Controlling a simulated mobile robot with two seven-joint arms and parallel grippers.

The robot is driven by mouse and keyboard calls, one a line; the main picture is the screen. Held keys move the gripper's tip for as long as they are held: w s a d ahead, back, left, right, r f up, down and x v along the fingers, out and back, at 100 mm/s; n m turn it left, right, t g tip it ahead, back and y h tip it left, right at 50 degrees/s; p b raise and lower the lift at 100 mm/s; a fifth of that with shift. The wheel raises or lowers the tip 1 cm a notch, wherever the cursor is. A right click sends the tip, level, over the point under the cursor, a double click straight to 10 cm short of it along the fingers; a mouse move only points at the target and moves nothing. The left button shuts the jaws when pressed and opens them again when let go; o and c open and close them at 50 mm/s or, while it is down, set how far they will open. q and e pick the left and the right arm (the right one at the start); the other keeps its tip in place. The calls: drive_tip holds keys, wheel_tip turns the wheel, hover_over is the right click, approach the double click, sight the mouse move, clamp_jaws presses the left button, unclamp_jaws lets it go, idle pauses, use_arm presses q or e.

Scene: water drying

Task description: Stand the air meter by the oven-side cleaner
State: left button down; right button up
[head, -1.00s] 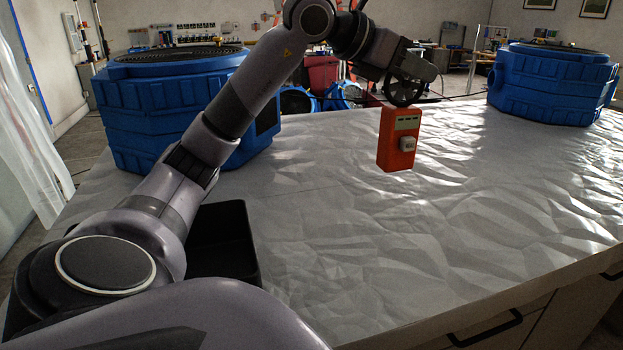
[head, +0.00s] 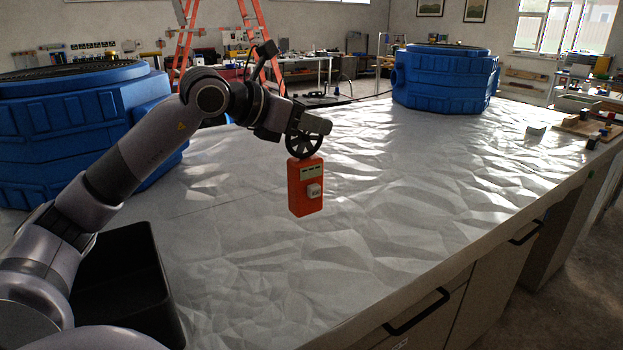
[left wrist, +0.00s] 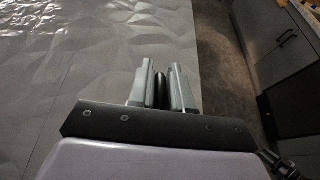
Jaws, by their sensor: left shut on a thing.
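The air meter (head: 306,190) has an orange body with a pale button and a black fan wheel on top. My left gripper (head: 306,128) is shut on the fan wheel and holds the meter upright, its body hanging above the white sheet. In the left wrist view the two fingers (left wrist: 162,88) close on the dark wheel's edge. Two blue ribbed tubs look like the cleaners: one at the left (head: 75,130), one at the back right (head: 445,78). No oven is recognisable, so I cannot tell which is oven-side. My right gripper is not in view.
A crumpled white sheet (head: 400,200) covers the counter, with wide clear room in the middle. A black bin (head: 125,285) sits at the near left. Small items and a wooden board (head: 585,128) lie at the far right. Drawer handles (head: 418,312) line the front.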

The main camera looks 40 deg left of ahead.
sight(313, 174)
use_arm(q)
wheel_tip(313, 174, down, 6)
drive_tip(key=shift+f+b, duration=0.25)
drive_tip(key=shift+b, duration=0.2)
drive_tip(key=shift+f, duration=1.45)
drive_tip(key=shift+f, duration=0.15)
drive_tip(key=c, duration=1.1)
unclamp_jaws()
drive_tip(key=shift+o, duration=0.2)
